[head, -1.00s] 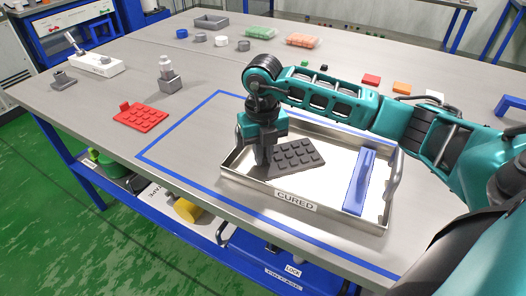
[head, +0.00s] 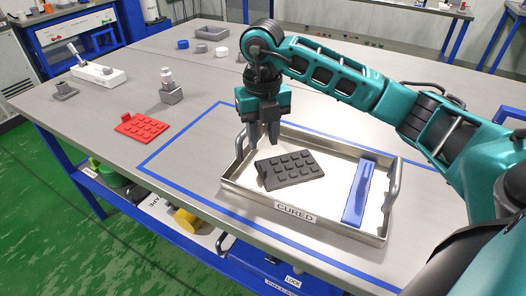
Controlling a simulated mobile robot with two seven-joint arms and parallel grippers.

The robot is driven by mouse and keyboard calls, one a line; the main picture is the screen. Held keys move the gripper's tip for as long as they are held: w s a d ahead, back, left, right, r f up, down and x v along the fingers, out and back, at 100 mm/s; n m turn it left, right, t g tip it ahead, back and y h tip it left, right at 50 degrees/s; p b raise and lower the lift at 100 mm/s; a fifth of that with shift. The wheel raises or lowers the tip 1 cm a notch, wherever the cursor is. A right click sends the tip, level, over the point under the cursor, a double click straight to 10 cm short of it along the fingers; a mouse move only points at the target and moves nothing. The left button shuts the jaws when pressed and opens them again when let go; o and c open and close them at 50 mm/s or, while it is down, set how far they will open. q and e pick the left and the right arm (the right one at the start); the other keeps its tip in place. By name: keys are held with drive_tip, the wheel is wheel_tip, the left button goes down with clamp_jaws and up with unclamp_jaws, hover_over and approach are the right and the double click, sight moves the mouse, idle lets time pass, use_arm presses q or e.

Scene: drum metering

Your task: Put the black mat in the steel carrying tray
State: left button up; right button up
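The black mat (head: 291,170) lies flat in the left part of the steel carrying tray (head: 238,192), which is labelled CURED. Raised square bumps cover the mat, and a small tab stands at its left end. My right gripper (head: 264,145) is above the tray's left back part, just behind and above the mat's tab. Its two fingers point down with a small gap between them, and nothing is held. My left gripper is not in view.
A blue bar-shaped piece (head: 358,190) lies in the tray's right part. A red mat (head: 142,126) lies outside the blue tape outline (head: 160,152) to the left. A grey block with a knob (head: 171,93) and a white switch box (head: 98,74) stand further back.

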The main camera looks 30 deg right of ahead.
drive_tip(key=shift+r, duration=1.85)
